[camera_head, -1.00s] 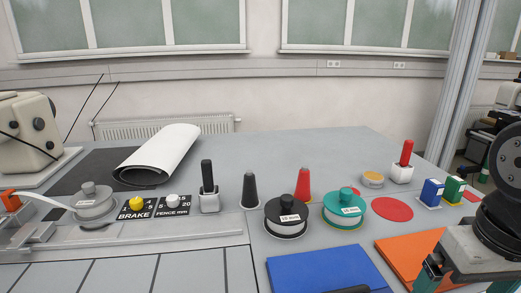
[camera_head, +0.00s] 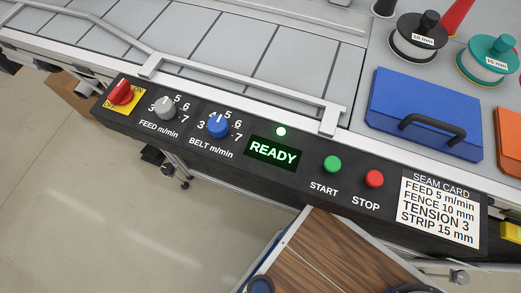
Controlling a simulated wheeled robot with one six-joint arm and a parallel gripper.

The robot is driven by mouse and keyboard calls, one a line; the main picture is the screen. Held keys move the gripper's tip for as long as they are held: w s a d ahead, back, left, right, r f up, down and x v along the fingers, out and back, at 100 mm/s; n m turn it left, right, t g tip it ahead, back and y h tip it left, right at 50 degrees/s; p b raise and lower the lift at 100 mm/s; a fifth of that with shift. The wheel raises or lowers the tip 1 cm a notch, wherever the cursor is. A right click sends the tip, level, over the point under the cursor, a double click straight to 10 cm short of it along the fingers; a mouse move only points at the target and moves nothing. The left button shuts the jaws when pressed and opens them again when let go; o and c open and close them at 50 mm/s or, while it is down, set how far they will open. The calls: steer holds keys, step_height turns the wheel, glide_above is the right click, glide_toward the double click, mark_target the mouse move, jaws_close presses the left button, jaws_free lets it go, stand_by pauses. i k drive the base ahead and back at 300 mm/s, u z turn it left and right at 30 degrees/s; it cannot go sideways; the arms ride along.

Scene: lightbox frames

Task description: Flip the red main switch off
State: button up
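The red main switch (camera_head: 121,92) is a rotary knob on a yellow plate at the far left end of the black control panel (camera_head: 225,172). Its handle lies diagonally in the picture; its on or off marking is too small to read. A lit green READY display (camera_head: 273,153) and a glowing lamp (camera_head: 281,131) show mid-panel. My gripper is not in view, and nothing touches the switch.
A grey FEED knob (camera_head: 164,107), blue BELT knob (camera_head: 218,125), green START button (camera_head: 332,164) and red STOP button (camera_head: 374,179) share the panel. A seam card (camera_head: 440,211) is at right. A wood-topped surface (camera_head: 330,262) stands in front. Floor at lower left is clear.

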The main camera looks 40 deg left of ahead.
mark_target(122, 94)
steer(key=u, duration=1.6)
steer(key=k, duration=1.35)
steer(key=u, duration=0.6)
steer(key=i, duration=1.75)
steer(key=z, duration=0.85)
